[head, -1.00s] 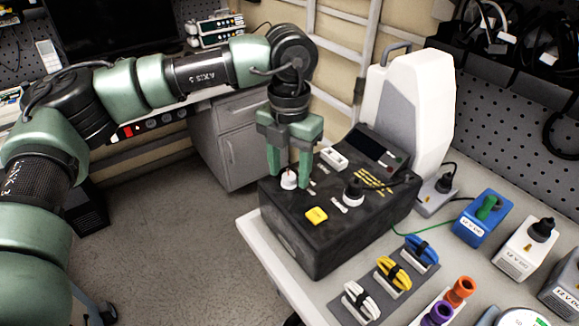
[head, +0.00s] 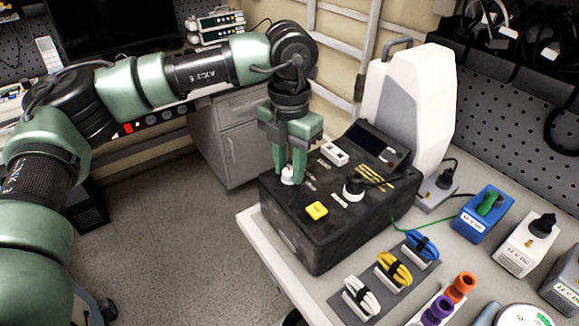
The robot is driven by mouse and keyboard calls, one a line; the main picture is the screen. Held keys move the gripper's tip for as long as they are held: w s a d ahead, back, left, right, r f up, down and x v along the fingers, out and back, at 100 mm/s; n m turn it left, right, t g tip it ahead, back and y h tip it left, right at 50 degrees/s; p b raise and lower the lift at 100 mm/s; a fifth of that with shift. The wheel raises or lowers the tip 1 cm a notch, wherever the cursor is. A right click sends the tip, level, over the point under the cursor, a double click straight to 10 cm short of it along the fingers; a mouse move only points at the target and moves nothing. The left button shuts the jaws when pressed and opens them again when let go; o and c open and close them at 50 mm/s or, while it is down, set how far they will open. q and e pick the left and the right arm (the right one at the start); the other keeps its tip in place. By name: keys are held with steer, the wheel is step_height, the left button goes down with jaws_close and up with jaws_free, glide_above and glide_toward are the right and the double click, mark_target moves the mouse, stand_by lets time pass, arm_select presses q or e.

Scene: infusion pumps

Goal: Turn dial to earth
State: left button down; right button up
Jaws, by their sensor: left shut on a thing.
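A black tester box (head: 300,237) stands on the light table. The white dial (head: 288,176) is on its top face at the left. My left gripper (head: 289,170) reaches down from above with its green fingers close together around the dial, shut on it. The fingers hide part of the dial, and the small labels beside it are too small to read. My right gripper is not in view.
A yellow button (head: 316,211), a black plug (head: 353,186) and a white switch (head: 334,153) are also on the box. Several coiled cables (head: 395,266) lie to its right. A white device (head: 420,100) stands behind. Blue (head: 483,212) and white (head: 524,247) power blocks stand at right.

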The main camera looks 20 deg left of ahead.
mark_target(289, 171)
arm_select(q)
steer(key=m+b, duration=0.2)
steer(key=m, duration=0.1)
steer(key=shift+m, duration=0.4)
steer(key=shift+m+b, duration=0.6)
steer(key=shift+m, duration=1.3)
steer(key=shift+r, duration=0.1)
steer(key=c, duration=1.1)
jaws_free()
step_height(289, 171, up, 8)
steer(key=shift+f+b, duration=0.1)
steer(key=shift+b, duration=0.25)
